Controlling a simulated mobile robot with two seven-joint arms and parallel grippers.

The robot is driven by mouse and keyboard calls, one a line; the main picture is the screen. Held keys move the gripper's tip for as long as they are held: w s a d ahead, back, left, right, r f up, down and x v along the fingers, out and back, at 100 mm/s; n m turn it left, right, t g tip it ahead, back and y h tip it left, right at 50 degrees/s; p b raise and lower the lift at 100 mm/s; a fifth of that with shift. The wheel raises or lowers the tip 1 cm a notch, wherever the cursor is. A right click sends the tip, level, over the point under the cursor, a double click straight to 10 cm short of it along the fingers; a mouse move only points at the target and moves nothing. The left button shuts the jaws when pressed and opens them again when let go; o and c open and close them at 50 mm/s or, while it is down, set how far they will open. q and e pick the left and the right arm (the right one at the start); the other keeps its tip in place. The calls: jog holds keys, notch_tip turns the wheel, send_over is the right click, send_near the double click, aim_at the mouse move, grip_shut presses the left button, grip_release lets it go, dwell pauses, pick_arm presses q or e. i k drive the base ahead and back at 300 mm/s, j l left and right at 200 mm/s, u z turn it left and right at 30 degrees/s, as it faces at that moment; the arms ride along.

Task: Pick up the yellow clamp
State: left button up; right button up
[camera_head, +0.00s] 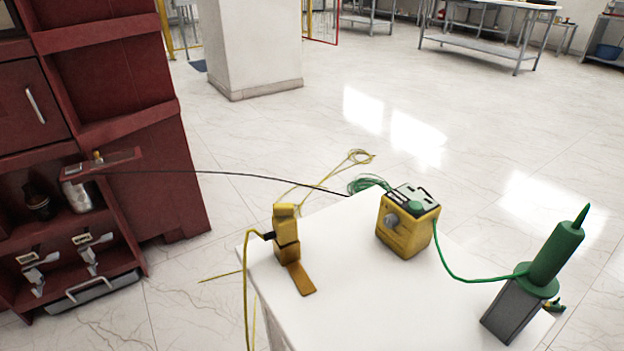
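A yellow clamp-like piece (286,232) stands upright near the left edge of the white table (345,312). A yellow cable (247,290) joins it at a dark connector and hangs down over the table's left side. A flat orange-brown strip (301,279) extends from its foot along the tabletop. Nothing is holding the clamp. Neither of my grippers shows in the head view.
A yellow tester box (404,238) stands right of the clamp. A green pointed probe (556,255) rises from a grey block (512,309) at the table's right edge. A green cable (455,275) links box and probe. A red cabinet (150,180) is at left.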

aim_at(286, 243)
jog(key=z, duration=5.65)
jog(key=k+z, duration=0.1)
jog(key=k, duration=2.95)
jog(key=l+u, duration=0.15)
jog(key=u, duration=0.35)
jog(key=l+u, duration=0.15)
jog(key=u, duration=0.35)
jog(key=k+l+u, duration=0.1)
jog(key=u, duration=0.35)
